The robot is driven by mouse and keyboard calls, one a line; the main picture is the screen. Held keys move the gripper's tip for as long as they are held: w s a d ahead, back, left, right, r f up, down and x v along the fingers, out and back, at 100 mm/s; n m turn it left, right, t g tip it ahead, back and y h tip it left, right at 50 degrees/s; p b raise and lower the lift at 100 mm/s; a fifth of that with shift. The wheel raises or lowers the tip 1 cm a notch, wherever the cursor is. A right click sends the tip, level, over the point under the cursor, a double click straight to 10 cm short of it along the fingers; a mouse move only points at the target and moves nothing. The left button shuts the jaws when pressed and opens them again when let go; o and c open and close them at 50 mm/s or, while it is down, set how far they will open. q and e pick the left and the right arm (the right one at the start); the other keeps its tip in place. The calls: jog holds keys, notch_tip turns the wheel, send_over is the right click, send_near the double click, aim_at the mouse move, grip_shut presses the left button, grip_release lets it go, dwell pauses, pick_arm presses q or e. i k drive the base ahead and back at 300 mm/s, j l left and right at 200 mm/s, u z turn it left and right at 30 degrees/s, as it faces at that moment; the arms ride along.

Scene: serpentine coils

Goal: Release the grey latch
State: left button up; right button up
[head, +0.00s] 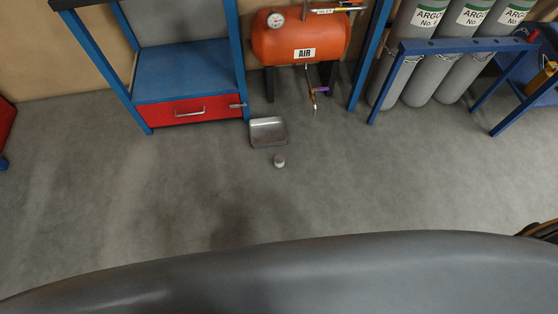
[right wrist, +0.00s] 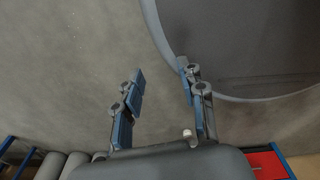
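A small grey latch (head: 238,105) sits at the right end of a red drawer (head: 184,111) in a blue-framed workbench (head: 185,68). The latch lies roughly level across the drawer's right edge and the blue leg. The drawer front looks flush with the frame and carries a grey bar handle (head: 190,112). My right gripper (right wrist: 162,80) is open with nothing between its blue-padded fingers, above bare floor and well away from the latch. The red drawer front shows partly at the bottom right of the right wrist view (right wrist: 265,163). My left gripper is not in view.
A metal tray (head: 268,132) and a small whitish cylinder (head: 279,160) are on the floor before the bench. An orange air tank (head: 300,40) stands right of it, then grey argon cylinders (head: 430,55) behind a blue rack. The floor (head: 180,200) between is mostly clear.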

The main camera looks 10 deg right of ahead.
aim_at(238, 106)
jog(key=i+j, duration=0.2)
jog(key=i, duration=0.25)
jog(key=i+j, duration=0.2)
jog(key=i, duration=0.3)
